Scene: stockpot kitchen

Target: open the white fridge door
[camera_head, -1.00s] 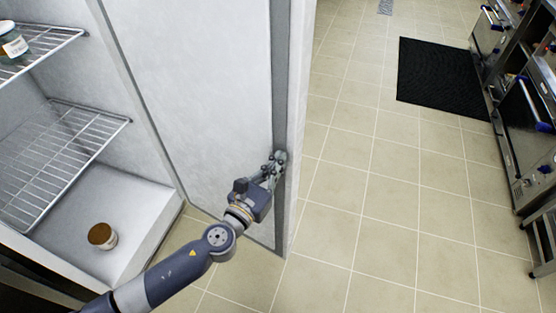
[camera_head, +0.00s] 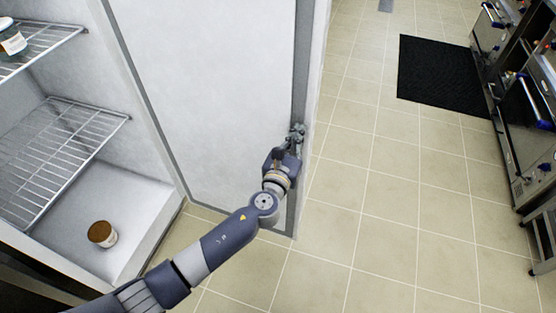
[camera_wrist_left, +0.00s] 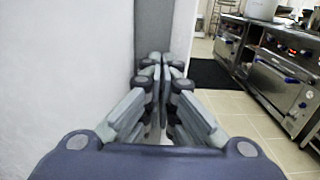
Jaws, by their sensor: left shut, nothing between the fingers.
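The white fridge door (camera_head: 220,90) stands open, swung wide from the fridge body, with its inner face and grey edge seal showing in the head view. It also fills the left side of the left wrist view (camera_wrist_left: 65,70). The open fridge interior (camera_head: 130,210) is at the left. My left gripper (camera_head: 297,135) is at the inner face of the door near its free edge, by the grey seal. In the left wrist view its fingers (camera_wrist_left: 160,75) are together with nothing between them. Whether they touch the door is hard to tell. My right gripper is not in view.
Wire shelves (camera_head: 75,125) and a brown-lidded jar (camera_head: 102,234) are inside the fridge, with another jar (camera_head: 12,38) on the upper shelf. A black mat (camera_head: 440,75) lies on the tiled floor (camera_head: 375,200). Steel ovens (camera_head: 525,100) stand at the right. The floor between is clear.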

